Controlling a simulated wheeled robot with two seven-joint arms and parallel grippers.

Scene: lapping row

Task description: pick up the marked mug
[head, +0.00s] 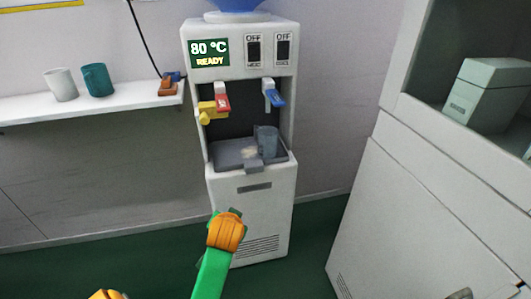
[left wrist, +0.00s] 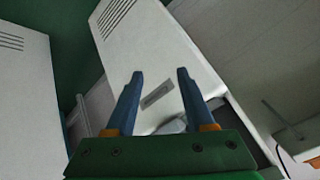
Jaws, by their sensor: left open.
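Two mugs stand upright on the wall shelf in the head view: a pale grey-white mug (head: 61,85) and a teal mug (head: 97,80). A blue-grey cup (head: 267,141) stands on the drip tray of the water dispenser. I cannot make out a mark on any of them. My left gripper (left wrist: 160,74) is open and empty in the left wrist view, its two blue fingers pointing at the dispenser's white front. In the head view the left arm reaches up before the dispenser, and its fingers cannot be made out. My right gripper is not in view.
The white dispenser (head: 252,195) reads 80 °C READY and has a red tap (head: 222,97) and a blue tap (head: 274,96). An orange and blue item (head: 170,84) lies at the end of the shelf (head: 120,97). A white cabinet (head: 425,205) stands at the right.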

